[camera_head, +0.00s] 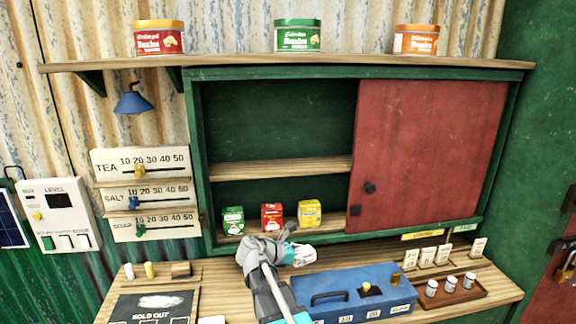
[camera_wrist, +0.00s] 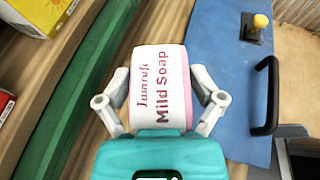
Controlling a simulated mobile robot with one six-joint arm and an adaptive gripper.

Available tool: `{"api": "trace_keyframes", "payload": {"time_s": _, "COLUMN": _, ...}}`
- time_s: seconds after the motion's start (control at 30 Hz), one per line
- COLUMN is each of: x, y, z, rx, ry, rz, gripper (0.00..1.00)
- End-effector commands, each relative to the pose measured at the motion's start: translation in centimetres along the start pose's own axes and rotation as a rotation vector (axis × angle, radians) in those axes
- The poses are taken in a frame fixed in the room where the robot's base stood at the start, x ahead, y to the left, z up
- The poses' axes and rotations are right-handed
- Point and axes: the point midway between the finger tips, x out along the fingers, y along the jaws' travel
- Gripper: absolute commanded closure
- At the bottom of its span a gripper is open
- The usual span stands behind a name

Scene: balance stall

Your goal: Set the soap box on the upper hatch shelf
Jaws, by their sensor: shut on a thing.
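The soap box (camera_wrist: 161,88) is white with pink edges and reads "Mild Soap". My gripper (camera_wrist: 160,102) is shut on it, with one finger on each side, in the wrist view. In the head view the soap box (camera_head: 303,255) shows at the end of my gripper (camera_head: 291,252), in front of the hatch and above the counter, left of the blue box's far edge. The upper hatch shelf (camera_head: 285,170) is a bare wooden board inside the green hatch. Its right part is hidden behind the red sliding door (camera_head: 428,150).
Green (camera_head: 233,220), red (camera_head: 271,217) and yellow (camera_head: 309,213) boxes stand on the lower hatch shelf. A blue box (camera_head: 350,290) with a black handle sits on the counter. A tray of weights (camera_head: 450,290) is at right. The hatch's left half is open.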

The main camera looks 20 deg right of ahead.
Motion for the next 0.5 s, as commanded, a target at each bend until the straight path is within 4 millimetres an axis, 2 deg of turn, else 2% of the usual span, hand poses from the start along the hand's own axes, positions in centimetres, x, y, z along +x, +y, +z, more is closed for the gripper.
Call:
{"api": "trace_keyframes", "payload": {"time_s": 0.27, "x": -0.3, "y": -0.2, "z": 1.1, "rx": 0.001, "ry": 0.0, "rz": -0.002, "gripper": 0.73}}
{"api": "trace_keyframes", "payload": {"time_s": 0.5, "x": -1.6, "y": -0.6, "z": 3.8, "rx": -0.002, "ry": 0.0, "rz": 0.004, "gripper": 0.73}}
